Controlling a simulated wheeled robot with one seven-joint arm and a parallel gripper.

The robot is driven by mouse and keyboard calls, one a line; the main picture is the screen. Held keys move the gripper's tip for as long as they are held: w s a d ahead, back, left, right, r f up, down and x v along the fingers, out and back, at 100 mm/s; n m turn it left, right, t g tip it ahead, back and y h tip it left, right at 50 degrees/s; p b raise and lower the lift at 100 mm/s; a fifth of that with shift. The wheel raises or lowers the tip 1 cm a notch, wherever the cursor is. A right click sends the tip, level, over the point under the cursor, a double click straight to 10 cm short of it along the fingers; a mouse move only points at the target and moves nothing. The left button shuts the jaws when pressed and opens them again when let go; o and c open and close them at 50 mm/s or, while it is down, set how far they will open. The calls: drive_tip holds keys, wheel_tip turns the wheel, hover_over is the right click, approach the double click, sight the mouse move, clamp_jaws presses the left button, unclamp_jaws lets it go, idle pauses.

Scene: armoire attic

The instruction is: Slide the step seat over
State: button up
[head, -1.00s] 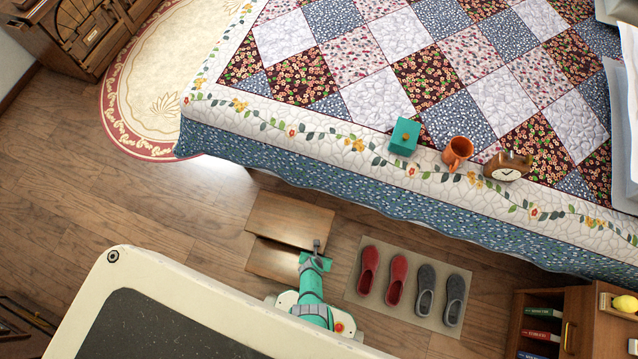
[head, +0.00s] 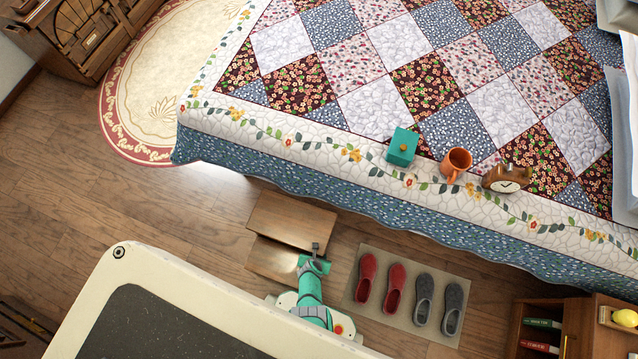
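The step seat (head: 290,220) is a brown wooden step with two levels, standing on the floor beside the bed. Its upper board is nearer the bed and its lower board (head: 272,258) is nearer me. My gripper (head: 315,249) is at the right side of the step seat, by the edge between its two levels. I cannot tell whether it touches the wood. The fingers are too small and seen from above, so their opening is hidden. My green arm covers part of the floor in front.
A mat (head: 385,318) with red and grey slippers lies just right of my arm. The quilted bed (head: 360,185) runs along the far side, bearing a teal box, an orange mug and a clock. A bookcase (head: 577,312) stands at right. Floor left of the step is clear.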

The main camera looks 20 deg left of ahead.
drive_tip(key=shift+w+d+r, duration=0.1)
drive_tip(key=shift+r, duration=0.05)
drive_tip(key=shift+v, duration=1.65)
drive_tip(key=v, duration=0.7)
drive_tip(key=shift+s, duration=0.2)
